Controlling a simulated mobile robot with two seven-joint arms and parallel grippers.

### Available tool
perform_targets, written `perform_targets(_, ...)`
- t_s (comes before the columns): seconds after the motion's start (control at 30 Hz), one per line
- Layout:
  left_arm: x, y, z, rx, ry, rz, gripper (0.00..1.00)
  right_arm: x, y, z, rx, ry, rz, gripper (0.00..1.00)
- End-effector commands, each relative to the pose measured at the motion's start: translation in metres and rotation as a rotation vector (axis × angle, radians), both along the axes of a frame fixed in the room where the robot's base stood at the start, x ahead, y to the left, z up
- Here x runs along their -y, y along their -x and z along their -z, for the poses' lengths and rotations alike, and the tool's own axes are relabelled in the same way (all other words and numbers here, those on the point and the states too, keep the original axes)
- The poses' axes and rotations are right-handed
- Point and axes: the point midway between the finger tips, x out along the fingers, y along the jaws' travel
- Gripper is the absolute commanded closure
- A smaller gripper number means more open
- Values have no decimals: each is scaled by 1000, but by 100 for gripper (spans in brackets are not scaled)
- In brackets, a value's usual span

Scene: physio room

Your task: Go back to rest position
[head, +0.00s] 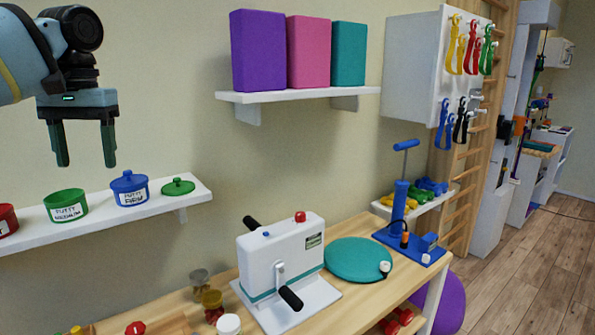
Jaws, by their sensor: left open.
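My left gripper (82,145) hangs at the upper left of the head view, fingers pointing down. Its two dark green fingers are apart with nothing between them. It appears in front of the wall, above the shelf with the putty pots in the picture. My right gripper is not in view.
The left shelf (110,220) bears a red pot (5,219), a green pot (66,205), a blue lidded pot (130,189) and a green lid (178,187). A white crank machine (281,262) and teal disc (357,259) stand on the wooden table. Foam blocks (308,52) sit on another shelf.

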Motion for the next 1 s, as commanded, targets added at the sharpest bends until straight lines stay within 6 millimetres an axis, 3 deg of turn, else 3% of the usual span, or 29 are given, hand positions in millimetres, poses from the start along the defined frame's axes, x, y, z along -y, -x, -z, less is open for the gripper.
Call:
perform_targets(0.03,7,-6,19,-27,-16,30,35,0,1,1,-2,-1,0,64)
perform_targets(0.27,49,-25,102,-115,-87,203,35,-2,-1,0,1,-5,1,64)
perform_targets(0.47,100,-27,200,-189,-126,421,35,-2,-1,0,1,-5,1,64)
perform_targets(0.7,166,-4,306,-219,-102,677,35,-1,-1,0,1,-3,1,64)
perform_targets(1.0,237,47,401,-177,7,906,35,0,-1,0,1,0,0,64)
